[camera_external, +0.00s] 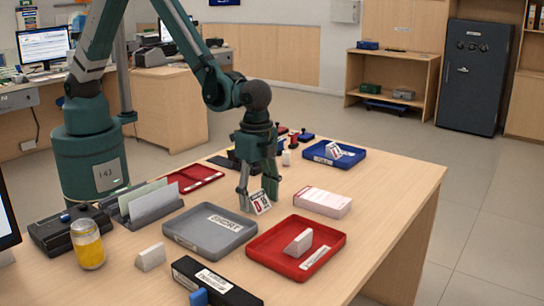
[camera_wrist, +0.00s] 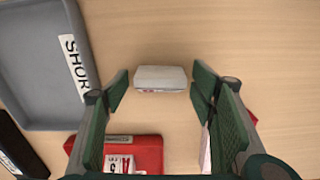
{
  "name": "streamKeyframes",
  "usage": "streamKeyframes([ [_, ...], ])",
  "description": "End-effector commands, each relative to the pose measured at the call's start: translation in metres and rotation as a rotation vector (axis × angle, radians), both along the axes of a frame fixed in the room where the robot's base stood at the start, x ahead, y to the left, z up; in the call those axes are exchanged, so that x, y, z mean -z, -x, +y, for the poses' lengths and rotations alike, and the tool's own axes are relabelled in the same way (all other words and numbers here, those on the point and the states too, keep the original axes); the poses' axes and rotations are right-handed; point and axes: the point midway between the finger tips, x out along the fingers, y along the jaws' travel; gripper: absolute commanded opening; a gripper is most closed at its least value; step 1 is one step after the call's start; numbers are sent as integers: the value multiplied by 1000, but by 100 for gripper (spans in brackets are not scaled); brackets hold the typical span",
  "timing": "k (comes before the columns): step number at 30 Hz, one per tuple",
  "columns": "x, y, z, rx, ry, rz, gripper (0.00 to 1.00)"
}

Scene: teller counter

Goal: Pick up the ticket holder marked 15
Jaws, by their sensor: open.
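A small white ticket holder (camera_external: 261,202) stands on the table under my gripper. Its printed face shows red and black marks, but I cannot read the number surely. In the wrist view the same holder (camera_wrist: 160,77) shows its pale top between my fingertips, with a gap on each side. My gripper (camera_external: 257,194) points down at it, open and empty; its fingers (camera_wrist: 160,90) lie to either side of the holder. Other holders are in the red tray (camera_external: 331,239), in the blue tray (camera_external: 314,152) and on the table at the front left (camera_external: 150,257).
A grey tray (camera_external: 185,236) labelled SHORT lies just front left of my gripper. A white box (camera_external: 323,201) is close on the right. A black box (camera_external: 217,283) lies at the front, with a card rack (camera_external: 150,207) and yellow jar (camera_external: 88,247) at left. The right table edge is clear.

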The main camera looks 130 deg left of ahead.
Motion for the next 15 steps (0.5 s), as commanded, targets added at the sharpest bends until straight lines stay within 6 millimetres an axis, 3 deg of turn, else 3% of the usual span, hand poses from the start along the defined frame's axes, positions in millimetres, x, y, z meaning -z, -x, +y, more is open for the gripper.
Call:
streamKeyframes([
  [8, 0, 0, 0, 0, 0, 0, 56],
  [15, 0, 0, 0, 0, 0, 0, 26],
])
